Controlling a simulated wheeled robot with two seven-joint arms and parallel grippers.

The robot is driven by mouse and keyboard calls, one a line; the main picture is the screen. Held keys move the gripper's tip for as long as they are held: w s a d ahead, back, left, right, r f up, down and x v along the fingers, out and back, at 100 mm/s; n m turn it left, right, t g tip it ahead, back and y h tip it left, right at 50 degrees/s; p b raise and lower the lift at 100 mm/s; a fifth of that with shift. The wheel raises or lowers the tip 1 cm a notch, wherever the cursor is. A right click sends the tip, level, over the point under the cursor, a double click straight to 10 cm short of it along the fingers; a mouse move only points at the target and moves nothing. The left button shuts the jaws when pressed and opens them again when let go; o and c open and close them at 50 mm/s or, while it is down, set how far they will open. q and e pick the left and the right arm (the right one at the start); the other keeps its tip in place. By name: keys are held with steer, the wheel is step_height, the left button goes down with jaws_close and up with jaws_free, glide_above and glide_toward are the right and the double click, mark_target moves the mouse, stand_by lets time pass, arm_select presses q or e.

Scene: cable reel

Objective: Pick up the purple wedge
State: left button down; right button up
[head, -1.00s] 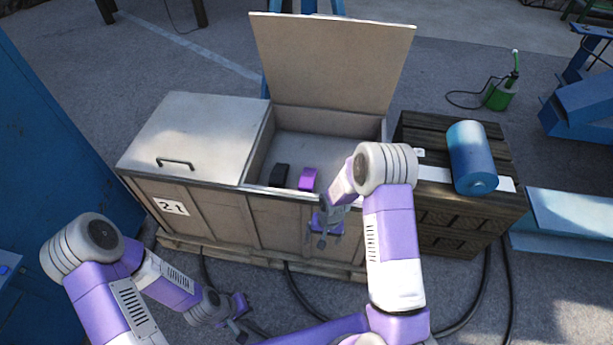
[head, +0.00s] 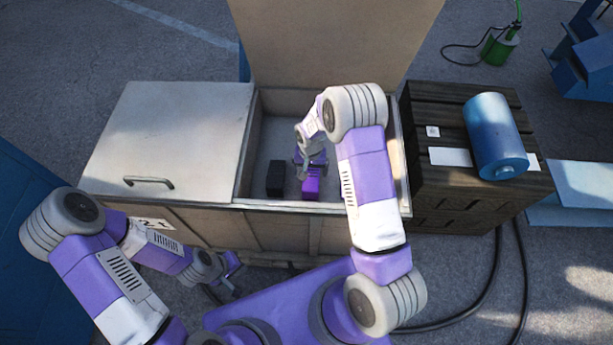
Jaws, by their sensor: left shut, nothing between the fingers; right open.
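The purple wedge (head: 311,189) lies on the floor of the open right compartment of the wooden crate (head: 283,229), near its front wall. A black block (head: 276,178) lies just left of it. My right gripper (head: 306,176) is inside the compartment, open, directly over the wedge, and hides part of it. I cannot tell whether its fingers touch the wedge. My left gripper (head: 231,275) is shut and empty, low in front of the crate.
The crate's left lid (head: 170,135) is closed; its right lid (head: 335,40) stands open at the back. A dark wooden crate (head: 460,190) with a blue roll (head: 496,135) stands to the right. A green can (head: 500,48) is at the back right.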

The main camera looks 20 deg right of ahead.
mark_target(311, 176)
steer(key=shift+w+f+b, duration=0.25)
steer(key=shift+f, duration=0.3)
steer(key=shift+w+f+b, duration=0.2)
steer(key=shift+w+f, duration=0.05)
steer(key=shift+f, duration=0.25)
step_height(311, 176, down, 2)
steer(key=shift+f+b, duration=0.1)
steer(key=shift+b, duration=0.25)
steer(key=f, duration=0.1)
steer(key=f+b, duration=0.1)
steer(key=f, duration=0.1)
steer(key=d+f, duration=0.1)
steer(key=f, duration=0.1)
steer(key=shift+b, duration=0.4)
arm_select(q)
steer(key=f, duration=0.2)
steer(key=w+f, duration=0.1)
steer(key=f, duration=0.1)
steer(key=shift+f, duration=0.15)
arm_select(e)
steer(key=shift+r, duration=0.1)
steer(key=c, duration=1.5)
